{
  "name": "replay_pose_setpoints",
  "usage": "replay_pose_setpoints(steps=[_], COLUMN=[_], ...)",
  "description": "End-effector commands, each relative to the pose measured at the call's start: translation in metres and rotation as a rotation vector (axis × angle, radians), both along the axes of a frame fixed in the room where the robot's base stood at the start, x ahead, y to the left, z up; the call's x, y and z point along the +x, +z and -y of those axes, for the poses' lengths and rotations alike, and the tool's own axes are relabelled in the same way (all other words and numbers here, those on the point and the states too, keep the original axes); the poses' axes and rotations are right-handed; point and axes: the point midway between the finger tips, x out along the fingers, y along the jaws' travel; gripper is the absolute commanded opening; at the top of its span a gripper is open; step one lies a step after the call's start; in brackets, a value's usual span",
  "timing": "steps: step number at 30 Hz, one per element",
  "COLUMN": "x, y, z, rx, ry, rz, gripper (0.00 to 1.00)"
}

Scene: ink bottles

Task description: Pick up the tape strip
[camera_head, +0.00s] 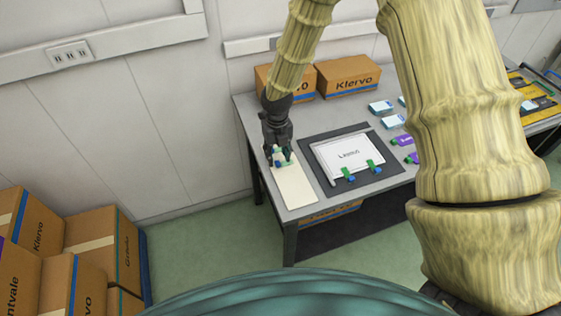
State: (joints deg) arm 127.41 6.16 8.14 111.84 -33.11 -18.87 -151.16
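My gripper (282,158) is dark with greenish tips and points down over the far end of a cream board (297,190) at the table's left side. Small blue-green and white patches show around the fingertips. They are too small to tell whether a tape strip is there or whether the fingers are open or shut. To the right, a white package (346,154) with printed lettering lies on a dark mat (314,171). Two small blue-and-green pieces (348,175) (374,167) sit at its near edge. I cannot single out the tape strip for sure.
The grey table (246,105) holds two cardboard boxes (348,75) at the back and several small blue-white and purple packs (380,107) on the right. My arm hides part of the right side. More cartons (90,255) are stacked on the floor at lower left.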

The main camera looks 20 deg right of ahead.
Motion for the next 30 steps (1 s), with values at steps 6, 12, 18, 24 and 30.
replay_pose_setpoints(steps=[6,12,18,24,30], x=[-0.001,0.000,0.000,0.000,0.000], y=[-0.020,-0.030,-0.031,-0.031,-0.031], z=[0.000,0.001,0.001,0.001,0.000], rx=[-0.001,0.000,0.000,0.000,0.000], ry=[0.001,0.001,0.001,0.001,0.001], rz=[-0.003,0.000,0.000,0.000,-0.001], gripper=[0.39,0.39,0.39,0.16,0.06])
